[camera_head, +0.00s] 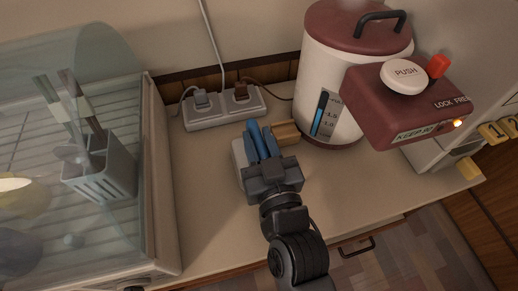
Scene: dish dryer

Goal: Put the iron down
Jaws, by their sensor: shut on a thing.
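My gripper (262,128) is over the counter, in front of the power strip, with its blue fingers pointing away from me. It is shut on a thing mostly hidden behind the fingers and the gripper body. A pale grey body (240,157), which I take to be the iron, shows just left of the fingers. Its shape is mostly covered, and I cannot tell whether it touches the counter. A tan piece (286,132) shows right of the fingertips; I cannot tell whether it belongs to the iron.
A power strip (226,118) with two plugs lies at the back wall. A cream and maroon water dispenser (318,70) stands at the back right. A clear-lidded dish dryer (160,215) with a utensil holder (100,175) fills the left. Bare counter (205,210) lies between dryer and arm.

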